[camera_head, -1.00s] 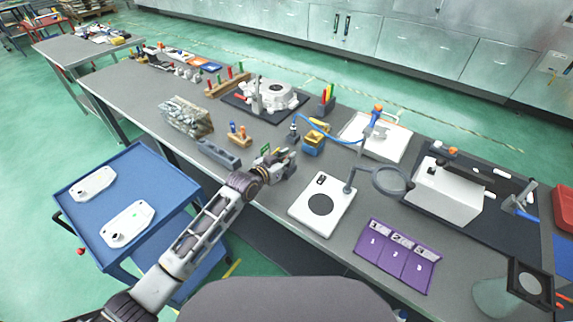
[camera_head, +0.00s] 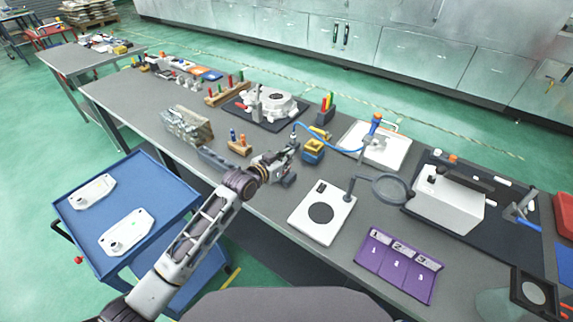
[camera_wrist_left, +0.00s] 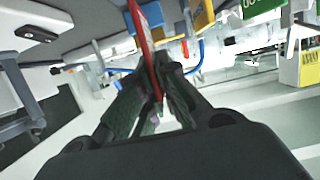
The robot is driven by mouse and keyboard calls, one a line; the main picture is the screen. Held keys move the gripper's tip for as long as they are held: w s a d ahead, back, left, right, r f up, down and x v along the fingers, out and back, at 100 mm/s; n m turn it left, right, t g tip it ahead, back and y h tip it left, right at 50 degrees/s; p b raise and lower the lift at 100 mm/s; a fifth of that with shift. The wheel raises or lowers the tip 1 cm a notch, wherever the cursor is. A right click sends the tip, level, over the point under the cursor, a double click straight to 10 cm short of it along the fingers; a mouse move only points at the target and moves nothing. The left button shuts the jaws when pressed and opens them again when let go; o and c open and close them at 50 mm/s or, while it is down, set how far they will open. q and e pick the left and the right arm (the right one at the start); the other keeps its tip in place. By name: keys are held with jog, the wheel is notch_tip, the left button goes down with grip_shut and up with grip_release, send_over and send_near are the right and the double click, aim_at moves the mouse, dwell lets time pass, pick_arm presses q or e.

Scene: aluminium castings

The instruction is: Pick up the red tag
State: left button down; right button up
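The red tag (camera_wrist_left: 149,35) shows edge-on in the left wrist view as a thin red strip running up between the two dark fingers. My left gripper (camera_wrist_left: 158,72) is shut on it. In the head view my left gripper (camera_head: 288,157) is over the front part of the bench, left of the blue and yellow bin. The red tag cannot be made out there. A green tag (camera_wrist_left: 260,6) and a yellow tag with a barcode (camera_wrist_left: 308,68) are at the right of the wrist view. My right gripper is not in view.
The blue and yellow bin (camera_head: 313,152) is close to the right of the gripper. A white plate with a black disc (camera_head: 321,212) and a purple numbered board (camera_head: 398,263) lie along the front edge. A wooden block with pegs (camera_head: 240,147) stands behind left.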

pick_arm(q)
jog(key=shift+r, duration=2.75)
jog(key=shift+a+f, duration=0.1)
